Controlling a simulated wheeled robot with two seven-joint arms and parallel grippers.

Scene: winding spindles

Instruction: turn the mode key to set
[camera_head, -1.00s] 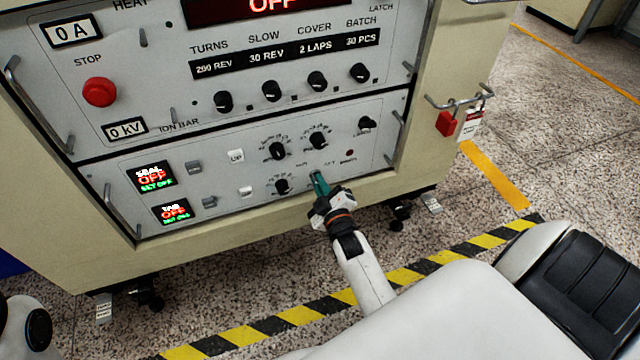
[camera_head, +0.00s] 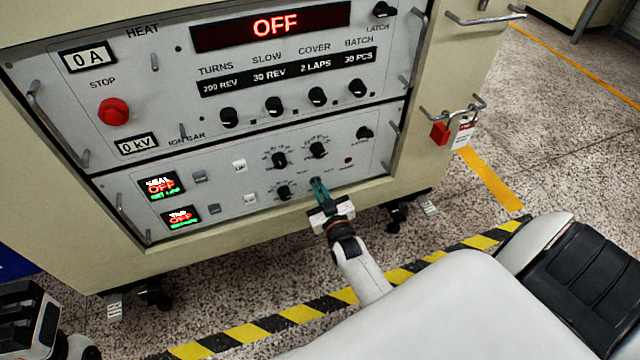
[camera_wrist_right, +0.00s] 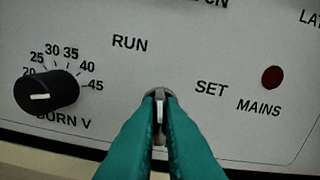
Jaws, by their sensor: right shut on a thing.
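The mode key (camera_wrist_right: 160,103) is a small silver key in a round lock on the lower panel. In the right wrist view RUN is printed to its upper left and SET to its right. The key looks about upright, between the two labels. My right gripper (camera_wrist_right: 160,135) has its green fingers shut on the key and hides part of it. In the head view my right gripper (camera_head: 320,190) is at the panel's lower edge and covers the key. My left gripper (camera_head: 28,312) is at the lower left, away from the panel; its fingertips are unclear.
The BURN V knob (camera_wrist_right: 46,90) is left of the key, and the red MAINS lamp (camera_wrist_right: 272,76) is right. The lower panel also has displays reading OFF (camera_head: 161,186) and several knobs. A red stop button (camera_head: 114,111) is above. A handle (camera_head: 386,149) edges the panel's right.

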